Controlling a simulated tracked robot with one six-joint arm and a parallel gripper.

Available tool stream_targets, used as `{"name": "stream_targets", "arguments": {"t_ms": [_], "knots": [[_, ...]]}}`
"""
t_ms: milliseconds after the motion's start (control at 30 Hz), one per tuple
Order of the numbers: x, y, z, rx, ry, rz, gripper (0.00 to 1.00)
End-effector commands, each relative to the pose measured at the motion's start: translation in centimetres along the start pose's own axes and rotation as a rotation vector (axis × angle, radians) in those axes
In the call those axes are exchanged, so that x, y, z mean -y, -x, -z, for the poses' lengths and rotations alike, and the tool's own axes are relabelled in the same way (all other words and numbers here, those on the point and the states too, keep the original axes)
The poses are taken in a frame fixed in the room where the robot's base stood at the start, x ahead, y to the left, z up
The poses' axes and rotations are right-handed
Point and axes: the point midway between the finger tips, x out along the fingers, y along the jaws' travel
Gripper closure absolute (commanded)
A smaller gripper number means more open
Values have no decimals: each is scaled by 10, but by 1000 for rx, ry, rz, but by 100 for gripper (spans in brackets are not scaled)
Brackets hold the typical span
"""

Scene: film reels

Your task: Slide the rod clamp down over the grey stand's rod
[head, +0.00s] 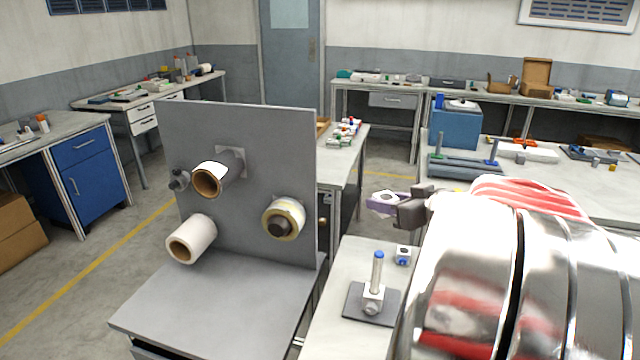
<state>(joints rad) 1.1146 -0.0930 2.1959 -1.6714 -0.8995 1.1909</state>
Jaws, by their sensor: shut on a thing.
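My gripper (412,208) is shut on a small lilac-and-grey block, the rod clamp (382,203), at its left end. A pale opening seems to show in the clamp. The grey stand (355,301) stands on the near bench below and slightly left of the gripper. Its upright metal rod (377,272) has a blue tip, and a pale block with a round knob (371,305) sits around the rod's foot. The held clamp is in the air, apart from the rod and higher in the picture. The jaws are partly hidden by my arm.
A small white-and-blue block (403,255) lies on the bench behind the stand. A grey upright panel (250,130) with rolls on pegs stands to the left. A long base with blue and green posts (465,168) is on the right bench. My shiny arm covers the lower right.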

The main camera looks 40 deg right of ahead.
Motion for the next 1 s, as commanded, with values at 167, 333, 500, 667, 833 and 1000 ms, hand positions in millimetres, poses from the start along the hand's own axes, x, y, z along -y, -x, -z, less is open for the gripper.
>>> {"name": "stream_targets", "arguments": {"t_ms": [167,333,500,667,833,1000], "knots": [[0,-4,-8,-1,0,0,93],[0,-4,-11,-1,1,0,93],[0,-4,-11,-1,1,0,93],[0,-5,-11,-1,1,0,93],[0,-7,-16,0,0,1,93],[0,-9,-22,-1,0,1,93]]}}
